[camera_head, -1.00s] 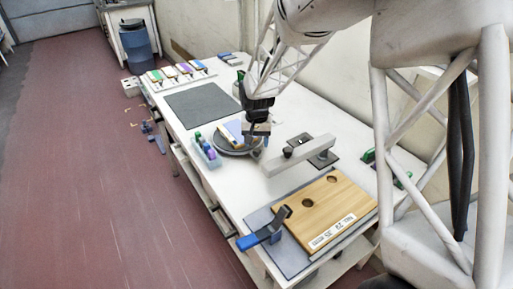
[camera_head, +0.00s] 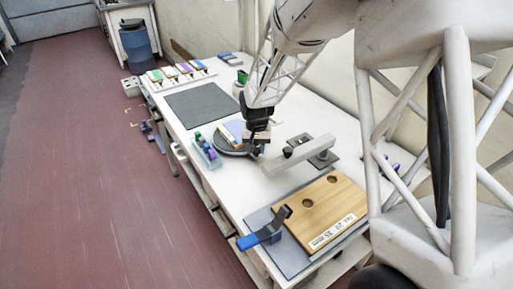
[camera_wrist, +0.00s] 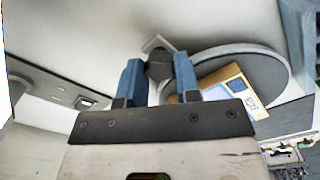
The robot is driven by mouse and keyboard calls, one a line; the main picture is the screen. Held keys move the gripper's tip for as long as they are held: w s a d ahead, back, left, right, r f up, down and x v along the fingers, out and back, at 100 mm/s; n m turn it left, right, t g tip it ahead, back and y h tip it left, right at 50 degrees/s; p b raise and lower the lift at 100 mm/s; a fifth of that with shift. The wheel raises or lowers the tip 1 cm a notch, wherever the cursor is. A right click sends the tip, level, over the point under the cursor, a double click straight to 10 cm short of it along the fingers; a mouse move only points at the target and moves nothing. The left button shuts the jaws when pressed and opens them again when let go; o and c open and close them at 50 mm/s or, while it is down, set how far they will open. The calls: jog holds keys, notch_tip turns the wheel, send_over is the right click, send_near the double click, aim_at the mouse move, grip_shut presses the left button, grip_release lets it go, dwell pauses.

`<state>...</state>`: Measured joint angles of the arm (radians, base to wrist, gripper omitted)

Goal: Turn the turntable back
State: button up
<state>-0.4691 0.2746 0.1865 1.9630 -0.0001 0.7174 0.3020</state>
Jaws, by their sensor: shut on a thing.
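The turntable (camera_head: 233,153) is a dark round disc on the white bench, left of my gripper (camera_head: 257,146). It bears a wooden-edged piece with a blue face (camera_head: 234,130). In the wrist view, the turntable (camera_wrist: 277,75) lies right of the fingers, with the labelled wooden piece (camera_wrist: 236,88) on it. My gripper (camera_wrist: 156,78) has two blue fingers, shut on a dark knob (camera_wrist: 158,62) beside the turntable's rim. A pale bar shows behind the knob. In the head view, my gripper largely hides the knob and the disc's right side.
A clear bin of coloured bottles (camera_head: 205,152) stands left of the turntable. A pale beam (camera_head: 290,158) on a post is close on the right. A dark mat (camera_head: 203,104) lies behind.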

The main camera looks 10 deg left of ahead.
grip_shut()
